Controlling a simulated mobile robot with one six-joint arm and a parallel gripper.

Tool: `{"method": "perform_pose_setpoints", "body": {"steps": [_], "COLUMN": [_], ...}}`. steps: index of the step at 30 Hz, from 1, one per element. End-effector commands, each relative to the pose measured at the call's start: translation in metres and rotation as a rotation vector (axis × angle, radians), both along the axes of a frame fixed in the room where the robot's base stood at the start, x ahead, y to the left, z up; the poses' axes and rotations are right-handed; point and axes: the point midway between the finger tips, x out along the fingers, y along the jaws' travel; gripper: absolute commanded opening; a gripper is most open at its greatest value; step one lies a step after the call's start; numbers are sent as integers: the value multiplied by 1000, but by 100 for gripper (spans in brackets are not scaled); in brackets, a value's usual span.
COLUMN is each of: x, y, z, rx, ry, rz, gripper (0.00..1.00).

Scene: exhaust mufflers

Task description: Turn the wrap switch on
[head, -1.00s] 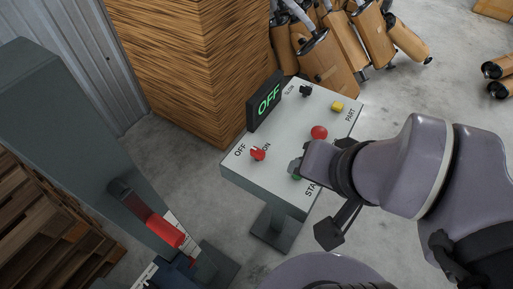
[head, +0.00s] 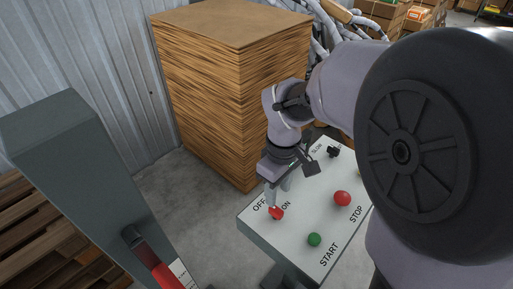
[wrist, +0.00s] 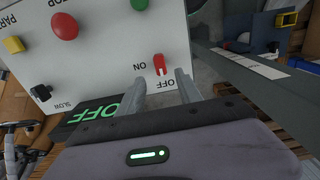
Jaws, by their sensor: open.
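The wrap switch is a small red knob (head: 276,213) between the OFF and ON labels on the white-topped control panel (head: 290,245). The switch also shows in the wrist view (wrist: 159,64), close to the ON label. My gripper (head: 277,196) is pointed down just above the switch in the head view. In the wrist view my gripper (wrist: 161,80) is open, with one finger on each side of the switch's line; contact cannot be told. The display (wrist: 100,118) reads OFF in green in the wrist view; my gripper and arm hide it in the head view.
The panel also bears a red STOP button (head: 342,198), a green START button (head: 314,240), a black knob (head: 333,151) and a yellow button (wrist: 15,44). A stack of brown sheets (head: 225,90) stands behind. A grey post (head: 85,170) stands at left.

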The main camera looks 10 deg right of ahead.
Motion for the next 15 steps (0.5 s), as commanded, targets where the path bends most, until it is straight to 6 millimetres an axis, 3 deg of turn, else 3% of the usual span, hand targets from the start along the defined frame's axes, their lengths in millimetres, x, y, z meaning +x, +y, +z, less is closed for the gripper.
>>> {"method": "perform_pose_setpoints", "body": {"steps": [1, 6, 10, 15], "x": [0, 0, 0, 0], "y": [0, 0, 0, 0], "z": [-21, -60, -75, -79], "rx": [0, 0, 1, 1], "ry": [3, 1, 1, -1], "rz": [0, -1, -1, -2], "gripper": [42, 42, 42, 42]}}
